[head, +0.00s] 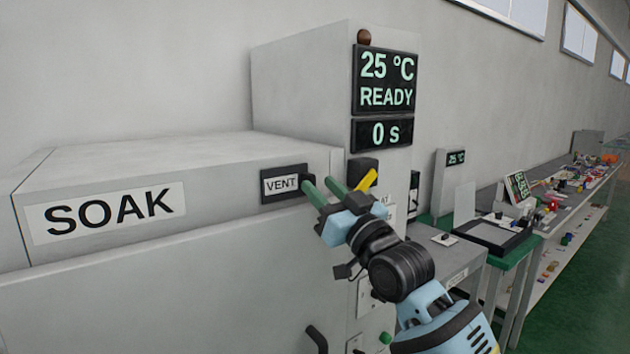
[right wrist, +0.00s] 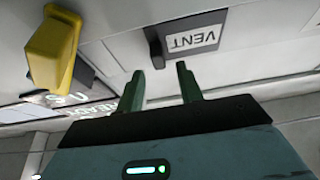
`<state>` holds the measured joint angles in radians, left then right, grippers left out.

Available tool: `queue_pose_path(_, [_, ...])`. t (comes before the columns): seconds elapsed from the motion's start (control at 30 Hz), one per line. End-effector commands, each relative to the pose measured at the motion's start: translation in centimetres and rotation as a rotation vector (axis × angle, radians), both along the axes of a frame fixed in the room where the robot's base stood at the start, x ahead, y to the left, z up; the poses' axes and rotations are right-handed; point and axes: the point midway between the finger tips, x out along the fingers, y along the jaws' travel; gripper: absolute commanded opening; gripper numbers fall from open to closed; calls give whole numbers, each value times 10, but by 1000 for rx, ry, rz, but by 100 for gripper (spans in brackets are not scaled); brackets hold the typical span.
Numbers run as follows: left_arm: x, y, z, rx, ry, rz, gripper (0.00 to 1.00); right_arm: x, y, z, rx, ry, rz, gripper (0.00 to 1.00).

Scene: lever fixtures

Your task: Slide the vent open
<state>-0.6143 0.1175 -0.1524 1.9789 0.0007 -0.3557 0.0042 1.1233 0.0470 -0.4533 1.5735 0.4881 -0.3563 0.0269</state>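The vent (head: 283,184) is a dark plate with a white VENT label on the front of the grey SOAK cabinet. Its small dark slider knob (right wrist: 155,45) stands at the end of the label in the right wrist view. My right gripper (head: 316,181) is in front of the plate's right end. Its two green fingers are apart with nothing held. In the right wrist view the gripper (right wrist: 160,67) has the knob just beyond the fingertips, between them in the picture; I see no contact. In the head view the fingers partly hide the knob. My left gripper is out of view.
A yellow lever (head: 367,181) sticks out close to the right of my fingers; it also shows in the right wrist view (right wrist: 52,45). A display (head: 385,80) reading 25 °C READY is above. A dark handle (head: 317,338) is below. Cluttered benches (head: 505,240) stand at right.

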Motion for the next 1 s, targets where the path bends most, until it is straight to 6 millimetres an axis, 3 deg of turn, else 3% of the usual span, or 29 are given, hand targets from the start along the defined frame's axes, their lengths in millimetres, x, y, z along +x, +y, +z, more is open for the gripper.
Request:
queue_pose_path(0.3, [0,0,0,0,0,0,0,21,16,11,-1,1,0,36])
queue_pose_path(0.67, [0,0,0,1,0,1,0,23,17,12,-1,-1,0,36])
queue_pose_path(0.93, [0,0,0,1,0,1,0,23,17,12,-1,0,0,2])
queue_pose_path(1.0, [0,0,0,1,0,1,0,23,17,12,-1,0,0,0])
